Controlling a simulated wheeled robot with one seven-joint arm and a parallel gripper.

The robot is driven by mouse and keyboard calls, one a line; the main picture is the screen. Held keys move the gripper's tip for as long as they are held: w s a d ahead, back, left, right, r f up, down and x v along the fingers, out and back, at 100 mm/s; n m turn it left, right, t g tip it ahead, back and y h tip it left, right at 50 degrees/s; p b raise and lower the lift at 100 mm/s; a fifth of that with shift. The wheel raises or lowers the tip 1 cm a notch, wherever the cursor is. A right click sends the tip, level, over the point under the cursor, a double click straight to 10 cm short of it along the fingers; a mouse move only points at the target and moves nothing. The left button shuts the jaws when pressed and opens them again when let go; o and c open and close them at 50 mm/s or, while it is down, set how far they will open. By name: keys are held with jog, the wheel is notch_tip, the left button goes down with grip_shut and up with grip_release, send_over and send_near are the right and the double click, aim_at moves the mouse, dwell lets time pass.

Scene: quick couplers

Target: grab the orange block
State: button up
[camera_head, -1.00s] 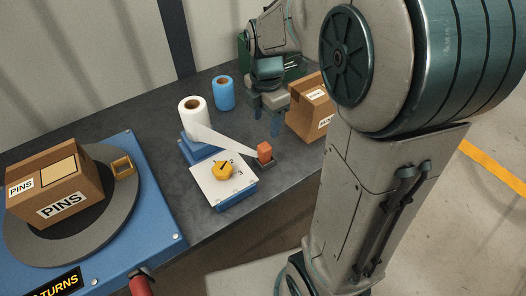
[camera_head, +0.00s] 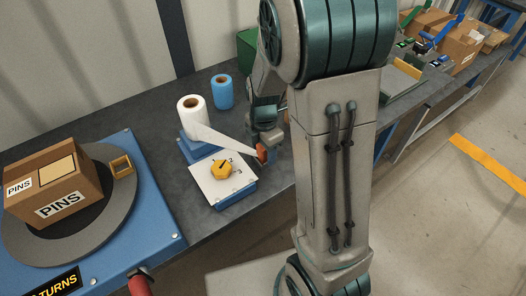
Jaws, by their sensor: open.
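The small orange block (camera_head: 262,154) is at the right end of a white tapered strip (camera_head: 222,140), beside a white-topped blue box. My gripper (camera_head: 268,148) is open and close at the block, coming down from above and behind. One bluish finger shows just right of the block and partly covers it. The other finger is hard to make out behind the block. I cannot tell whether the fingers touch it.
The box has a yellow knob (camera_head: 222,169) on top. A white roll (camera_head: 193,115) and a blue roll (camera_head: 223,92) stand behind. A PINS carton (camera_head: 52,190) sits on a round turntable (camera_head: 112,215) at left.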

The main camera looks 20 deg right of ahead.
jog(key=c, duration=1.1)
jog(key=shift+o, duration=0.2)
